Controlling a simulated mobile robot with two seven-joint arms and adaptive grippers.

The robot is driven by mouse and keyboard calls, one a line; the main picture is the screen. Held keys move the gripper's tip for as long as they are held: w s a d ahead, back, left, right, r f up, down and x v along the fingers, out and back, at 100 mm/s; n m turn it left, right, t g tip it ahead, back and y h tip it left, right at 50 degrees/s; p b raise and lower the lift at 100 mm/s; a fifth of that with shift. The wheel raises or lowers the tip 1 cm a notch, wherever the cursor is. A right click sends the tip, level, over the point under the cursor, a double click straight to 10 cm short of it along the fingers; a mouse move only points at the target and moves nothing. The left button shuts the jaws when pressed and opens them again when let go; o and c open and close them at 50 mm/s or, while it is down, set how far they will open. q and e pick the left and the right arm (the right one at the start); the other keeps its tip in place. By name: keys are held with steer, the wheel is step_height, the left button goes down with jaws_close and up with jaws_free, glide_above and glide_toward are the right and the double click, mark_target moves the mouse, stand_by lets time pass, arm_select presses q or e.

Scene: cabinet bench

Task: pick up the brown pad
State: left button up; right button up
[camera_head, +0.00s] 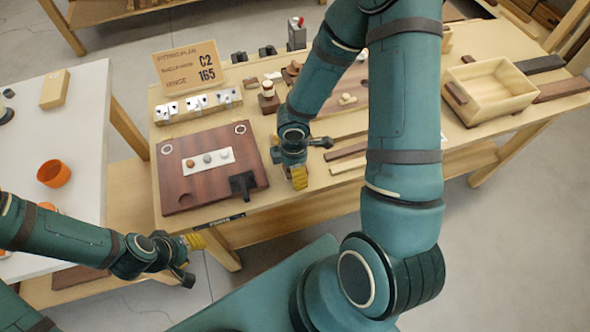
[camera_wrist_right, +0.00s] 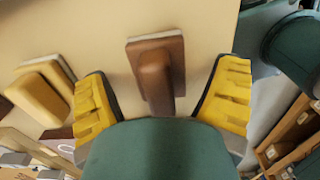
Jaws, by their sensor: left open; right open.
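The brown pad (camera_wrist_right: 160,75) lies on the pale bench top in the right wrist view. It has a flat base with a grey underside and a raised grip on top. My right gripper (camera_wrist_right: 163,68) is open, with a yellow finger on each side of the pad and a gap to both. In the head view the right gripper (camera_head: 299,178) points down near the bench's front edge. I cannot make out the brown pad there. My left gripper (camera_head: 191,257) is open and empty, low in front of the bench at the left.
Tan pads (camera_wrist_right: 42,90) lie left of the brown pad. A dark red board (camera_head: 205,180) with a white strip lies on the bench's left part. A wooden box (camera_head: 490,90) stands at the right. A white table (camera_head: 85,130) with an orange cup (camera_head: 54,173) is at the left.

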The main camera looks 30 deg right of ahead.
steer(key=shift+f, duration=0.1)
steer(key=c, duration=1.3)
step_height(320, 180, up, 9)
steer(key=p, duration=0.4)
steer(key=shift+r+p, duration=0.4)
steer(key=shift+r, duration=0.1)
steer(key=shift+w, duration=0.1)
